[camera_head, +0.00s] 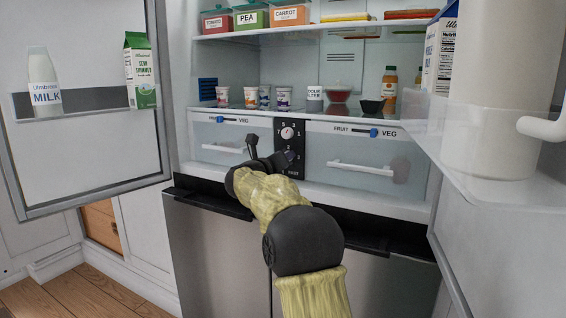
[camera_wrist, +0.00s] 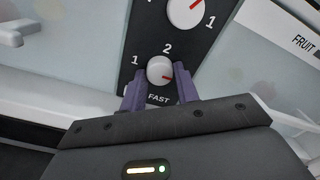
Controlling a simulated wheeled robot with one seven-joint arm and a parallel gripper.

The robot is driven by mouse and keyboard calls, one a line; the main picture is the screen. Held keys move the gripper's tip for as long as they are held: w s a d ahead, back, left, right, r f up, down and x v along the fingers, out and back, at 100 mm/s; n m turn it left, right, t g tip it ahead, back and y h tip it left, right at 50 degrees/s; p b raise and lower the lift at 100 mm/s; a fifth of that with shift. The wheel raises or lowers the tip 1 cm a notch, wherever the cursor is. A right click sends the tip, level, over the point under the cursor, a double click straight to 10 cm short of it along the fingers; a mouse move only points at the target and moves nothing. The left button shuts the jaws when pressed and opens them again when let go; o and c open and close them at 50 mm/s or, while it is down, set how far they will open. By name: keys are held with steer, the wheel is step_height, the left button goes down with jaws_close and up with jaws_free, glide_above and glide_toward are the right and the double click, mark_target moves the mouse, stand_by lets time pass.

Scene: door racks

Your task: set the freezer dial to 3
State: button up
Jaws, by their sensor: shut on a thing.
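The freezer dial (camera_wrist: 158,70) is the small white lower knob on the black control panel (camera_wrist: 143,38), with marks 1, 2 and FAST around it. Its red pointer is turned to the right and slightly down. No 3 shows; the area right of the knob is partly behind a finger. My gripper (camera_wrist: 159,76) has its purple fingers on the left and right sides of this knob and is shut on it. In the head view the lower knob is mostly hidden behind my gripper, and the black panel (camera_head: 301,129) stands between two drawers.
A larger upper dial (camera_head: 287,132) sits just above, also in the wrist view (camera_wrist: 186,12). Clear drawers with handles flank the panel, the right one (camera_head: 390,172) labelled FRUIT and VEG. The shelf above holds cups and bowls (camera_head: 337,91). Open doors stand left (camera_head: 90,165) and right.

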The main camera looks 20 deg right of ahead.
steer(key=shift+f, duration=0.2)
steer(key=o, duration=1)
steer(key=shift+r, duration=0.1)
steer(key=shift+c, duration=0.2)
steer(key=shift+a, duration=0.1)
steer(key=p+v, duration=0.2)
steer(key=v, duration=1.5)
steer(key=shift+s+a, duration=0.1)
steer(key=shift+a, duration=0.05)
